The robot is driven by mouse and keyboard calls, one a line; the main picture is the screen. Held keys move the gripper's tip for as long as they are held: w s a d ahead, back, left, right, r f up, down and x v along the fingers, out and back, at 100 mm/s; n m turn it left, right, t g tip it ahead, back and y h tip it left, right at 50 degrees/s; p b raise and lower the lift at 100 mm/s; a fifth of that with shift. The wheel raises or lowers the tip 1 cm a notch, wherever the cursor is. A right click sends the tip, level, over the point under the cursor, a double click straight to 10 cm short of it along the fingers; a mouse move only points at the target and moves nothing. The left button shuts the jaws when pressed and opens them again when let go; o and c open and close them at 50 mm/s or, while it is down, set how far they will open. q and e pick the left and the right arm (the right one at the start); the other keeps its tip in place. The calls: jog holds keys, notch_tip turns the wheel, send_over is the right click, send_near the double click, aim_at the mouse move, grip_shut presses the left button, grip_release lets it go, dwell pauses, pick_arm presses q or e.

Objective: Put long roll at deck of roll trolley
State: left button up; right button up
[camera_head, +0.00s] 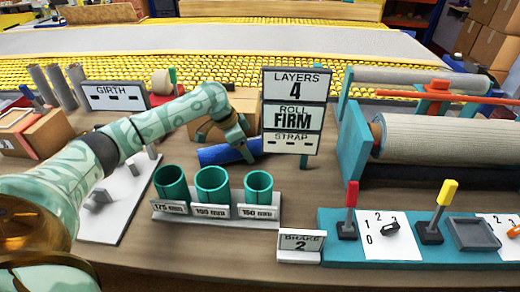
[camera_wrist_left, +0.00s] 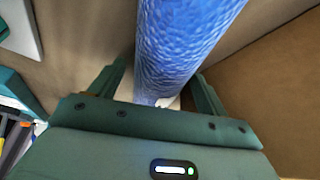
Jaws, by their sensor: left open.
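A blue roll (camera_head: 228,152) with a textured surface lies on the bench in the head view, below my left gripper and in front of a cardboard box. My left gripper (camera_head: 240,140) reaches over it from the left and hides part of it. In the left wrist view the blue roll (camera_wrist_left: 185,45) runs up between the two spread fingers of my left gripper (camera_wrist_left: 158,92). The gripper is open; I cannot tell whether a finger touches the roll. I cannot make out a roll trolley or its deck. My right gripper is not in view.
Three teal cups (camera_head: 212,186) stand in front of the blue roll. A sign stack (camera_head: 293,112) rises right of it. A teal stand with a large beige roll (camera_head: 440,138) is at right. A control panel with levers (camera_head: 400,240) lies in front. Grey tubes (camera_head: 62,86) stand at left.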

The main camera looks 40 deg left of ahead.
pick_arm(q)
jog(key=shift+r, duration=0.2)
jog(key=shift+s, duration=0.1)
jog(key=c, duration=1.2)
jog(key=shift+c, duration=0.5)
jog(key=shift+r, duration=0.15)
